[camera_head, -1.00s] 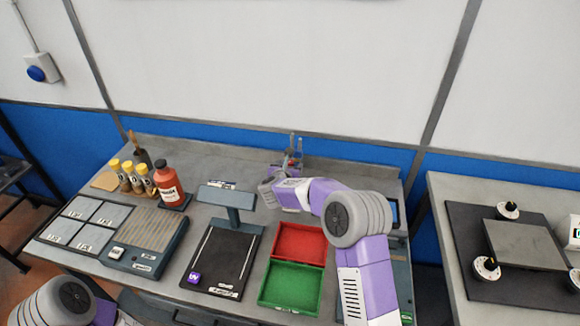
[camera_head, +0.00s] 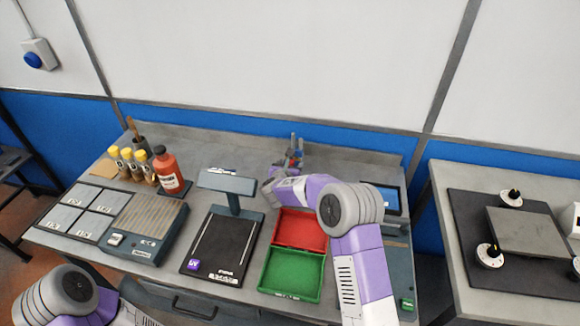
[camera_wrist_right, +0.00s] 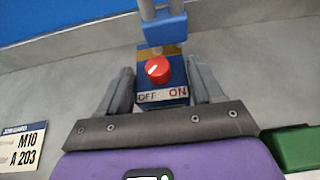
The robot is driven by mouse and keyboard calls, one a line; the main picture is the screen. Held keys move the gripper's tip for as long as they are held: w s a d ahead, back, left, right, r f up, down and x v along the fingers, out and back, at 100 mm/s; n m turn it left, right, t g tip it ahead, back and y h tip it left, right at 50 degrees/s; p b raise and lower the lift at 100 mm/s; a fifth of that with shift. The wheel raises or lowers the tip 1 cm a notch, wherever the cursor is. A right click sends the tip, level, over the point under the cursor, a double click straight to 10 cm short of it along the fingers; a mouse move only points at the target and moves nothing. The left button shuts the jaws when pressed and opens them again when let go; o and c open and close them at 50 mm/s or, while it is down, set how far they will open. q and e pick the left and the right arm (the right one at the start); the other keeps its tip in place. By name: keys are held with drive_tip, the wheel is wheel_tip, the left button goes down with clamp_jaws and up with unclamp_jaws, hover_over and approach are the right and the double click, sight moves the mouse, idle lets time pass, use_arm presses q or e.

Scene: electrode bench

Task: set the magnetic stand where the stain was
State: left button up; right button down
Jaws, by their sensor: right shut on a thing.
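The magnetic stand is a blue block with a red knob and an OFF/ON label, with grey posts above. It sits in the middle of the right wrist view (camera_wrist_right: 160,70) and shows small at the back of the bench in the head view (camera_head: 297,158). My right gripper (camera_wrist_right: 163,88) is shut on its base, one dark finger on each side. I cannot tell whether the base touches the bench. My right arm hides the bench just in front of it. No stain shows in these views. Only my left arm's joint shows at lower left; its gripper is out of view.
Red (camera_head: 300,230) and green (camera_head: 292,274) trays lie in front of the stand. A dark device with an overhead bar (camera_head: 227,183) stands to their left. A red bottle (camera_head: 168,172) and yellow-capped bottles stand at back left. The back strip between bottle and stand looks mostly clear.

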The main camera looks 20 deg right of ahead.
drive_tip(key=shift+c, duration=0.8)
unclamp_jaws()
drive_tip(key=shift+r, duration=0.1)
drive_tip(key=shift+r+p, duration=0.15)
drive_tip(key=shift+p, duration=0.2)
drive_tip(key=v, duration=0.7)
drive_tip(key=shift+s+a, duration=0.1)
drive_tip(key=shift+s, duration=0.1)
drive_tip(key=shift+s, duration=0.1)
